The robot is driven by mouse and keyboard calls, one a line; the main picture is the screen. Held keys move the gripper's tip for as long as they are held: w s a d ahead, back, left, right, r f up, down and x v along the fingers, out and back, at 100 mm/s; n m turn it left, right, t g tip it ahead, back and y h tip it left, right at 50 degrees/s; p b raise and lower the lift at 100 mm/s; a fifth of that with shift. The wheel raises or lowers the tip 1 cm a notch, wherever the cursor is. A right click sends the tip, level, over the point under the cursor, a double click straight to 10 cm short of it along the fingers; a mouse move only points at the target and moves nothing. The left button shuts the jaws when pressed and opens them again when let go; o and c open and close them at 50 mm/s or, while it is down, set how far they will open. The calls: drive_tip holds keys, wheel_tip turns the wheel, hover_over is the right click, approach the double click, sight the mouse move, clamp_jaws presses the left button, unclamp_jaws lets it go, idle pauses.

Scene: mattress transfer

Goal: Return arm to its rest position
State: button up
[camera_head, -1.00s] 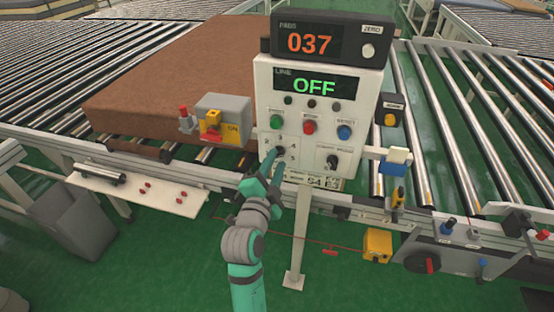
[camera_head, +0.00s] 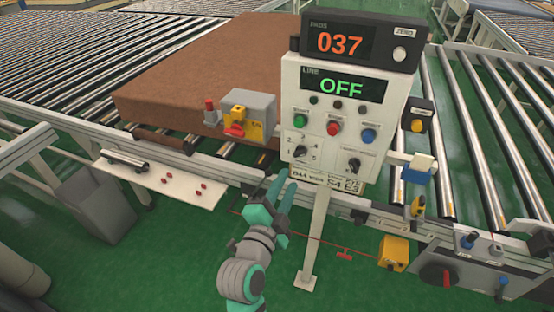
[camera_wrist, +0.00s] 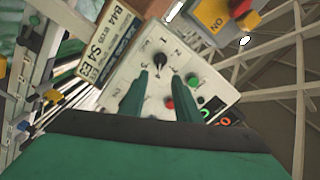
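My gripper (camera_head: 286,184) is below and in front of the white control panel (camera_head: 318,107), apart from it, with fingertips pointing up. In the wrist view its two teal fingers (camera_wrist: 157,75) stand apart with nothing held between them. Beyond the tips is the black selector knob (camera_wrist: 158,62), which also shows on the panel's lower left in the head view (camera_head: 300,150). The line display (camera_head: 342,88) reads OFF in green. The top display (camera_head: 339,42) reads 037 in orange.
A large brown mattress (camera_head: 205,75) lies on the rollers behind the panel. A grey box with a yellow and red switch (camera_head: 238,119) stands left of the panel. The panel's white post (camera_head: 316,240) is right of my arm. A white shelf (camera_head: 175,188) juts out at left.

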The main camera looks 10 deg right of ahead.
drive_tip(key=shift+f, duration=0.1)
drive_tip(key=s+a+f+n+t+y, duration=0.1)
drive_tip(key=s+a+f+n+y, duration=0.3)
drive_tip(key=s+f+n, duration=0.4)
drive_tip(key=s+a+f+n+y, duration=0.4)
drive_tip(key=s+f+n, duration=0.2)
drive_tip(key=f, duration=0.4)
drive_tip(key=s+a+f+n+y, duration=0.1)
drive_tip(key=s+a+n, duration=0.1)
drive_tip(key=s, duration=0.9)
drive_tip(key=s+a+f+n+y, duration=0.1)
drive_tip(key=s+a+n, duration=0.1)
drive_tip(key=s, duration=0.9)
drive_tip(key=shift+a+f+n+g, duration=0.3)
drive_tip(key=shift+a+n, duration=0.1)
drive_tip(key=shift+a, duration=0.4)
